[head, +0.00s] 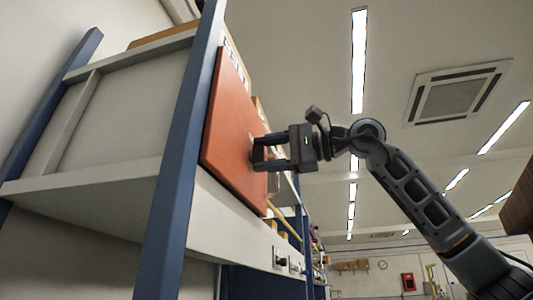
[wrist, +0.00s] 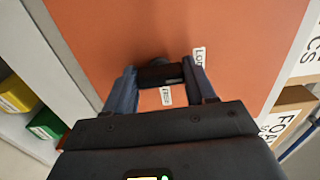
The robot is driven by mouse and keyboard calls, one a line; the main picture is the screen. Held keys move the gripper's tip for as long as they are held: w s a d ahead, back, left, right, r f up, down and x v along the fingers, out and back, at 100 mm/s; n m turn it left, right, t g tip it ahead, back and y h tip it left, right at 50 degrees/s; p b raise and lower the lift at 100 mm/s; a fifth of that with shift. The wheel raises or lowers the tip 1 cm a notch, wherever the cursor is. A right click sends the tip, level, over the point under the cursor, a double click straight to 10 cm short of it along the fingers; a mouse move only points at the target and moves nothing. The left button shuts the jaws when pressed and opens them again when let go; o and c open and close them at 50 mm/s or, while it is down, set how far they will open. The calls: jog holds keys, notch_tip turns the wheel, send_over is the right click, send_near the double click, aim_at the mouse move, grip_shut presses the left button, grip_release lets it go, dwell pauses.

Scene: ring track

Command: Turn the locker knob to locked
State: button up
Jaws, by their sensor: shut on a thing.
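The locker is an orange panel (head: 228,125) on a blue-posted shelf unit in the head view. It also fills most of the wrist view (wrist: 100,30). The dark locker knob (wrist: 160,74) sits between my fingers, its bar lying roughly across the picture. My gripper (head: 258,154) reaches the panel from the right and is shut on the knob; in the wrist view its two fingers (wrist: 159,84) flank the knob. A white label (wrist: 199,57) starting "LO" is right of the knob, partly hidden by a finger. A smaller label (wrist: 165,96) lies below the knob, its text unclear.
The blue post (head: 180,160) and pale shelf (head: 90,185) stand left of the locker. Cardboard boxes (wrist: 292,105) are at the right in the wrist view; yellow (wrist: 16,95) and green (wrist: 46,125) bins are at the left. Open room lies right of my arm.

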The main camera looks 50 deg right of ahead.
jog(key=shift+a, duration=0.1)
jog(key=o, duration=1)
jog(key=shift+o, duration=0.2)
jog(key=b+v, duration=0.1)
jog(key=v, duration=0.6)
jog(key=shift+s+b, duration=0.35)
jog(key=shift+s+d, duration=0.1)
jog(key=shift+d, duration=0.1)
